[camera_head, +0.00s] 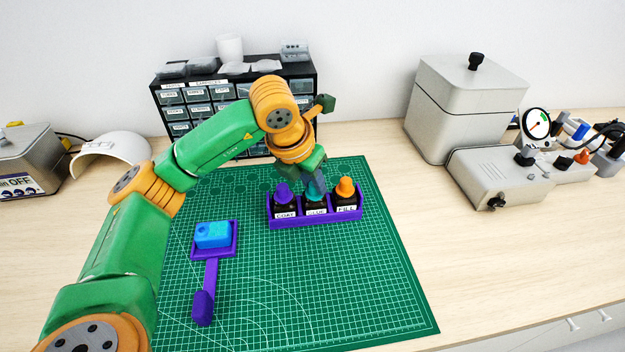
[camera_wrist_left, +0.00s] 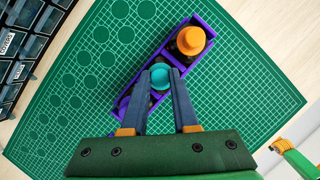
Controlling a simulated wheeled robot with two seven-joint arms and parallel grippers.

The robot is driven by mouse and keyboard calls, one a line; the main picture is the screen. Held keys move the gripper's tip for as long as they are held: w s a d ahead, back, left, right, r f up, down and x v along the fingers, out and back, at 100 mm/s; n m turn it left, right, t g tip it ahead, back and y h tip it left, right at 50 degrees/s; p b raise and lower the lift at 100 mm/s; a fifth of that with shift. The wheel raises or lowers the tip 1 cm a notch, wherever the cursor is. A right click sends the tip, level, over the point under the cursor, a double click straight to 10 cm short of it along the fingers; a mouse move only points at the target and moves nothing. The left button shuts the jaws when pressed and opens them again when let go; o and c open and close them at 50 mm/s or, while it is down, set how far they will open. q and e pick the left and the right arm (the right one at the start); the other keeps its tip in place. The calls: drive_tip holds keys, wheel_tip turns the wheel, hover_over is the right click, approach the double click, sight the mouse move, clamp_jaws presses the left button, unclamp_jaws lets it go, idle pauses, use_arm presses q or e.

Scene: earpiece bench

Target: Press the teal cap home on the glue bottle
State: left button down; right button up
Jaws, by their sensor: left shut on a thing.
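The glue bottle (camera_head: 316,204) stands upright in the middle slot of a purple rack (camera_head: 318,221), its label partly readable. The teal cap (camera_head: 315,193) is at the top of the bottle; it also shows in the left wrist view (camera_wrist_left: 160,76) between my fingertips. I cannot tell whether the cap is fully seated. My left gripper (camera_wrist_left: 160,82) points down over the middle bottle, its two dark fingers shut on the teal cap. The fingers hide part of the bottle and cap. My right gripper is in neither view.
A purple-capped COAT bottle (camera_head: 284,198) and an orange-capped FILL bottle (camera_head: 345,195) flank the glue bottle. A blue block (camera_head: 212,235) sits on a purple-handled holder (camera_head: 209,273) on the green mat (camera_head: 300,290). A drawer cabinet (camera_head: 172,98) stands behind. The mat's front is clear.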

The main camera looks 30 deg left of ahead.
use_arm(q)
drive_tip(key=c, duration=0.6)
unclamp_jaws()
drive_tip(key=shift+f, duration=0.15)
drive_tip(key=v, duration=0.7)
drive_tip(key=shift+b, duration=0.4)
